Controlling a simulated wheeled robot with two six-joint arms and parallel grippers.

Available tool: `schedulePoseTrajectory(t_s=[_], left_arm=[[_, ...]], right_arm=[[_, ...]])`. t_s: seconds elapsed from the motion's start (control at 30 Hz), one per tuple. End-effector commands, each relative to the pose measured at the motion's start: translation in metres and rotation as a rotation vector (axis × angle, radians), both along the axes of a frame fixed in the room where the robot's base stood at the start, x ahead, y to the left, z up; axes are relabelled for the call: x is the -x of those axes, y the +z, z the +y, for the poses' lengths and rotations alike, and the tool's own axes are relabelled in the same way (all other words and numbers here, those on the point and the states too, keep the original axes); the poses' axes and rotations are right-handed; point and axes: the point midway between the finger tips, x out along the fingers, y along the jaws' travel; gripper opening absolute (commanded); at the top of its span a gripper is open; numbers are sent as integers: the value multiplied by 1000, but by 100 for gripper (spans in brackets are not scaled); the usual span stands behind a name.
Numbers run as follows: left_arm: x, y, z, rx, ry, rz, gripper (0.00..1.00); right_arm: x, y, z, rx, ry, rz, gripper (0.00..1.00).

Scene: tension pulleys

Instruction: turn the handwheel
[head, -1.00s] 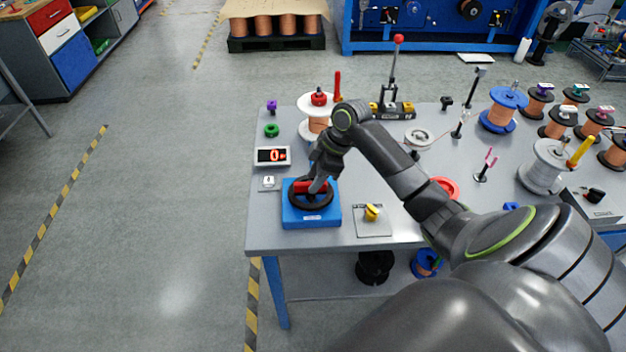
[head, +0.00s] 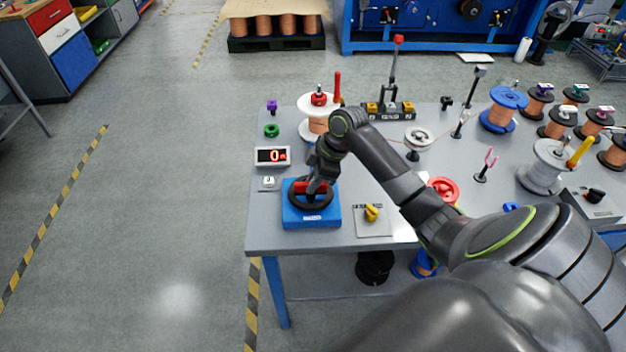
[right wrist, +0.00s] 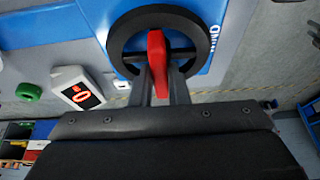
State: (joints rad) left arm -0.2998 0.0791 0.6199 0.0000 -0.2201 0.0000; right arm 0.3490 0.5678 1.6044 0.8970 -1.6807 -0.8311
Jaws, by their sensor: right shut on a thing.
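The handwheel (head: 325,202) is a black ring with a red grip bar across it, on a blue base (head: 312,221) at the near left of the grey table. My right gripper (head: 312,187) comes down on it from above and behind. In the right wrist view, the black ring (right wrist: 203,44) surrounds the red grip bar (right wrist: 157,52), and the two fingers of my right gripper (right wrist: 157,82) stand on either side of the bar, shut on it. My left gripper is not in view.
A small display (head: 272,156) with red digits stands behind the base. A yellow knob (head: 371,212) on a plate sits to its right. A white spool (head: 313,124) with copper wire stands behind. Several more spools stand at the table's right.

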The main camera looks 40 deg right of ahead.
Motion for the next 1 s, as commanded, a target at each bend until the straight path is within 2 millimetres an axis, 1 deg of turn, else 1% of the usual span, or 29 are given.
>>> schedulePoseTrajectory(t_s=[0.17,0.27,0.47,0.7,1.0], left_arm=[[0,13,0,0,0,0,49],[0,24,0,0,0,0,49],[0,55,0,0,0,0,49],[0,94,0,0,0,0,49],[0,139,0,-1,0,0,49]], right_arm=[[1,3,0,0,-48,3,0],[1,5,1,-1,-100,2,0],[2,8,2,-2,-256,3,0],[3,9,4,-3,-483,3,0],[3,8,5,-1,-768,3,0]])
